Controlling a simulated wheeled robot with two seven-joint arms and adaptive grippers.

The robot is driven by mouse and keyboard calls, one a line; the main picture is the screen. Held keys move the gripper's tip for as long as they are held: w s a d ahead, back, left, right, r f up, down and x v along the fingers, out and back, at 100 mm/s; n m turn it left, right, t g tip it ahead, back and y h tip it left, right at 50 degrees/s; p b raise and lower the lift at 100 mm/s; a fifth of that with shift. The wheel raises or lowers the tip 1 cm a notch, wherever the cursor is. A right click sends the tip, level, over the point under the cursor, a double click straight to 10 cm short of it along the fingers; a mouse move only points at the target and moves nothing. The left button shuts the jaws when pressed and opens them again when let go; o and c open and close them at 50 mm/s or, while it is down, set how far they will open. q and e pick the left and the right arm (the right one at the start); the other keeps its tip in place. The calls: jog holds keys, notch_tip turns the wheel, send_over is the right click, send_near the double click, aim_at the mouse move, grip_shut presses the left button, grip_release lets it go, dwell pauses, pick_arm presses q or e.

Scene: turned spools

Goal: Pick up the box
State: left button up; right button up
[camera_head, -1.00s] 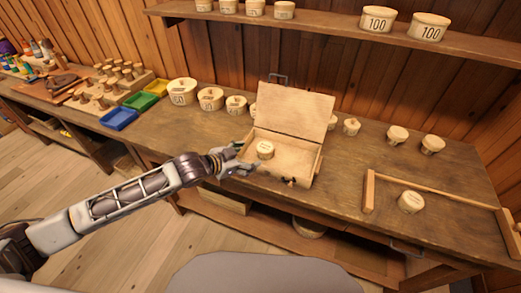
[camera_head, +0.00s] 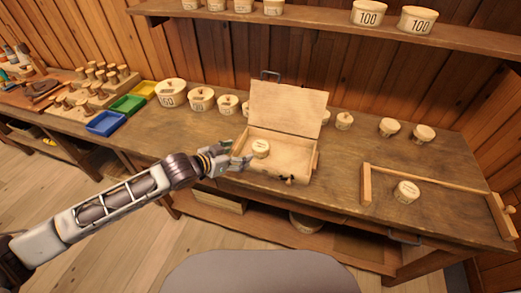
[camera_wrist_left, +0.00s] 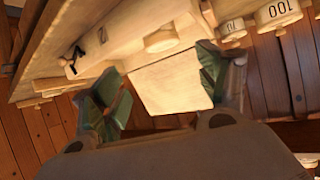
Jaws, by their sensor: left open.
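The pale wooden box (camera_head: 285,176) stands on the workbench with its lid (camera_head: 288,109) raised and leaning back. A small round turned wooden piece (camera_head: 261,148) lies inside, towards the left. My left gripper (camera_head: 240,160) is open and empty at the box's left front side; whether it touches the wall I cannot tell. My right gripper is not in view.
Several round wooden containers (camera_head: 201,99) stand along the back of the bench (camera_head: 230,205). A wooden bar frame (camera_head: 430,182) with a round piece (camera_head: 406,191) lies at the right. Blue (camera_head: 106,123), green and yellow trays sit at the left. A shelf (camera_head: 330,24) hangs above.

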aim_at(260, 147)
pick_arm(q)
jog(key=shift+w+f, duration=0.1)
jog(key=shift+w, duration=0.05)
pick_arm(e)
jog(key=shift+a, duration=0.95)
pick_arm(q)
jog(key=shift+x, duration=2.4)
jog(key=shift+w+d+f, duration=0.15)
jog(key=shift+w+d, duration=0.1)
jog(key=shift+d, duration=0.1)
jog(key=shift+x, duration=1.05)
jog(key=shift+w+d+f, duration=0.15)
jog(key=shift+w+f, duration=0.05)
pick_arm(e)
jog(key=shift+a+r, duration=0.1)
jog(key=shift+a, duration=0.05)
